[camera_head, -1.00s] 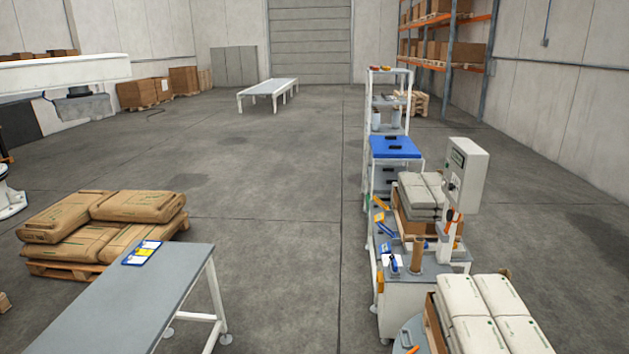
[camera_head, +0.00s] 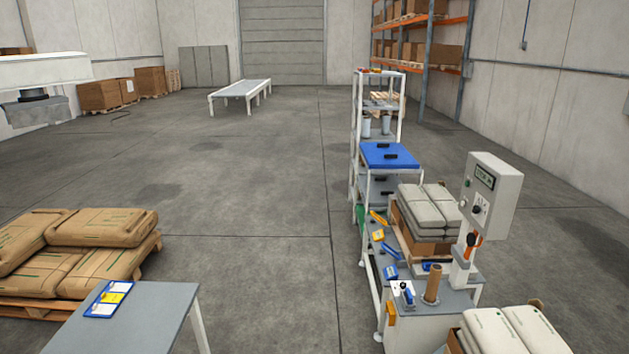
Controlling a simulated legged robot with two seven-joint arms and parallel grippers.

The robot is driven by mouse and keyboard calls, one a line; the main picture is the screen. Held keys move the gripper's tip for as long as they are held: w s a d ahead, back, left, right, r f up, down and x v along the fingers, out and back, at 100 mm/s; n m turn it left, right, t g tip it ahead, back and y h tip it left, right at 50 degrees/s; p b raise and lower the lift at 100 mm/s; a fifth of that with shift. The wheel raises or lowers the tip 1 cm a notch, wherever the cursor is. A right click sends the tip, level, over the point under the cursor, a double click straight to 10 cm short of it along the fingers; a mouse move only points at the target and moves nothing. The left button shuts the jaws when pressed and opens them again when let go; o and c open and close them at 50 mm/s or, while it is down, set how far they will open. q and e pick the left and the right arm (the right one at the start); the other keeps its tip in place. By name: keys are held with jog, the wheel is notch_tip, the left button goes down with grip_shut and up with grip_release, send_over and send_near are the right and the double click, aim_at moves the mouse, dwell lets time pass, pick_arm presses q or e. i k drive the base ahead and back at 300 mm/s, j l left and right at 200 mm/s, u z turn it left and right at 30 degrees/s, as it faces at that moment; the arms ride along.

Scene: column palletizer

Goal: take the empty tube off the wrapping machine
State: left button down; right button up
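The wrapping machine (camera_head: 497,197) stands at the right, with a grey control box on a post above a grey-topped white cabinet. A bare brown cardboard tube (camera_head: 432,285) stands upright on the cabinet top, left of the post; no film shows on it. Neither of my grippers is in view, so their distance from the tube cannot be told.
A shelf stand with a blue top (camera_head: 390,155) is behind the machine. White sacks (camera_head: 510,330) are in front right, more (camera_head: 428,208) beside it. A grey table (camera_head: 140,320) and brown sacks (camera_head: 100,227) are at left. The middle floor (camera_head: 255,250) is clear.

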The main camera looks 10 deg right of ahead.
aim_at(435, 270)
jog(key=i+z, duration=0.2)
jog(key=i, duration=1.9)
jog(key=i+l, duration=0.2)
jog(key=i, duration=0.3)
jog(key=i+l+z, duration=0.15)
jog(key=i, duration=0.35)
jog(key=i+l, duration=0.1)
jog(key=l, duration=0.4)
jog(key=i+l, duration=0.1)
jog(key=l, duration=0.4)
jog(key=z, duration=0.05)
